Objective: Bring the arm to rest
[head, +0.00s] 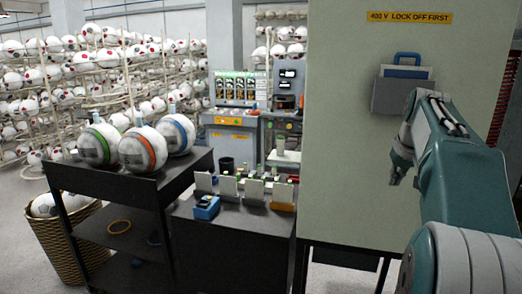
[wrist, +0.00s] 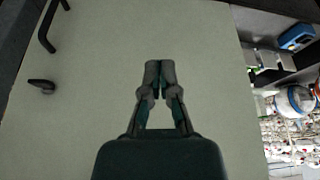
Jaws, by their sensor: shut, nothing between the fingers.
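My gripper (wrist: 160,66) is shut and empty, its two fingers meeting at the tips in the wrist view. Behind it the pale panel of a cabinet fills most of that view. In the head view my teal arm (head: 455,175) rises at the right, folded, with the gripper end (head: 393,181) hanging in front of the cabinet (head: 350,130). I cannot tell how large the gap to the panel is.
A grey holder (head: 402,95) with a blue-handled item hangs on the cabinet, near my arm. A black cart (head: 120,195) carries several banded balls. A dark bench (head: 235,245) holds a blue box (head: 206,208). A wicker basket (head: 65,240) stands at left.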

